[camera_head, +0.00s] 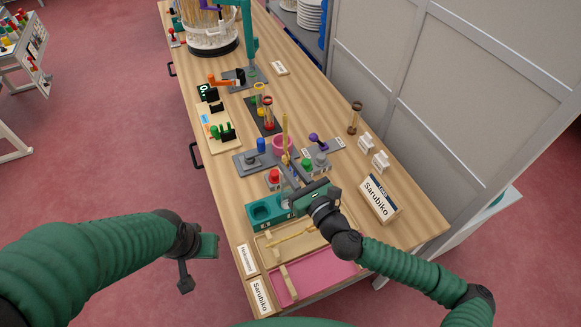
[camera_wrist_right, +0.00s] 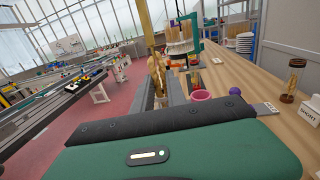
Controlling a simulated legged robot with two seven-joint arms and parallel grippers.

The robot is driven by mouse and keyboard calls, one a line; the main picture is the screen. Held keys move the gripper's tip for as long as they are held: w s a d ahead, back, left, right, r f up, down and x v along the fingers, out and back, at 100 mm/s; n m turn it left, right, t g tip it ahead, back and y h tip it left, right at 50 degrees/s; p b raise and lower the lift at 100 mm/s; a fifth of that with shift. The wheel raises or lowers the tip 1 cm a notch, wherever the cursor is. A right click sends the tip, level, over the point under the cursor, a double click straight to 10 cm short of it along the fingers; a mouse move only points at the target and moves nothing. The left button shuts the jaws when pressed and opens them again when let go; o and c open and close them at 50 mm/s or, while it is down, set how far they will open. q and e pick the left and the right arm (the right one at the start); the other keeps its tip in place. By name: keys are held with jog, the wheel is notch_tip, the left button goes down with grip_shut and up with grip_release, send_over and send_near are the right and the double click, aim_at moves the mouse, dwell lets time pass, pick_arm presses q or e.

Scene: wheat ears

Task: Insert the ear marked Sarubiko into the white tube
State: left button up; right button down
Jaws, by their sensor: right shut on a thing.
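My right gripper (camera_head: 291,175) is shut on a golden wheat ear (camera_head: 285,132), which stands roughly upright above the table. In the right wrist view the ear (camera_wrist_right: 158,70) rises between the fingers (camera_wrist_right: 165,92), with its straw-coloured stem going up out of the picture. A second ear (camera_head: 292,236) lies in the beige tray (camera_head: 265,255). The pink tray (camera_head: 325,278), beside a Sarubiko card (camera_head: 261,296), holds no ear. My left gripper (camera_head: 195,258) is off the table's left side; its jaw opening is unclear. I cannot make out a white tube.
A teal block with round wells (camera_head: 268,210) stands left of my right gripper. A Sarubiko sign (camera_head: 378,197) stands at right. A pink ring-shaped cup (camera_head: 283,143), coloured knobs and a brown-capped glass (camera_head: 355,118) stand beyond. The right table strip is partly clear.

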jog(key=shift+f+b, duration=0.35)
jog(key=shift+f, duration=0.15)
jog(key=c, duration=1.3)
grip_release()
jog(key=shift+o, duration=0.2)
jog(key=shift+s, duration=0.1)
